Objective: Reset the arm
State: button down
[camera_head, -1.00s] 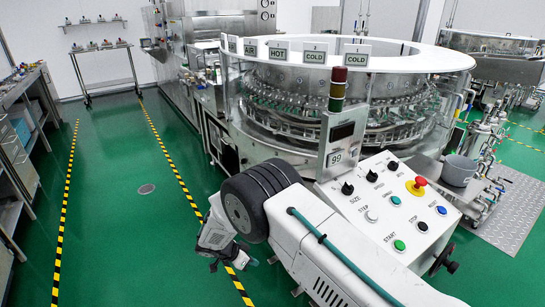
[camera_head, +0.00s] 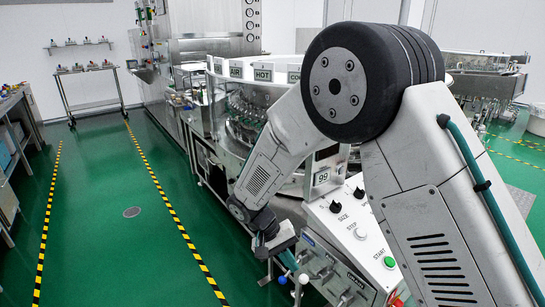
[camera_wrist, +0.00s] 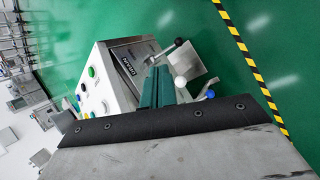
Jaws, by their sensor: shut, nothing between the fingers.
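My arm rises large at the right of the head view and bends down to the left from a black round elbow joint. My gripper (camera_head: 288,261) hangs at the arm's low end, beside the left side of the control panel (camera_head: 352,236). In the wrist view its teal fingers (camera_wrist: 157,87) are together and hold nothing. They show in front of the panel box (camera_wrist: 122,75). I cannot tell the exact gap between fingers and panel.
Levers with a blue knob (camera_head: 282,279) and a white knob (camera_head: 303,279) stand close by my gripper. The rotary washer (camera_head: 250,112) is behind my arm. Green floor with a striped line (camera_head: 170,205) lies open at left. A wheeled cart (camera_head: 92,104) stands farther back.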

jog(key=s+d+r+n+y, duration=0.1)
jog(key=s+d+r+y, duration=0.1)
jog(key=s+d+r, duration=0.5)
jog(key=s+d+r+y, duration=0.15)
jog(key=d+r, duration=0.25)
jog(key=r, duration=0.4)
jog(key=s+d+r+m+t+y, duration=0.1)
jog(key=s+d+r, duration=0.4)
jog(key=s, duration=0.3)
jog(key=s+d+r+m+t+y, duration=0.1)
jog(key=s+d+r+t+y, duration=0.1)
jog(key=s+d+r, duration=0.4)
jog(key=s, duration=0.2)
jog(key=shift+s+t, duration=0.3)
jog(key=shift+s, duration=0.1)
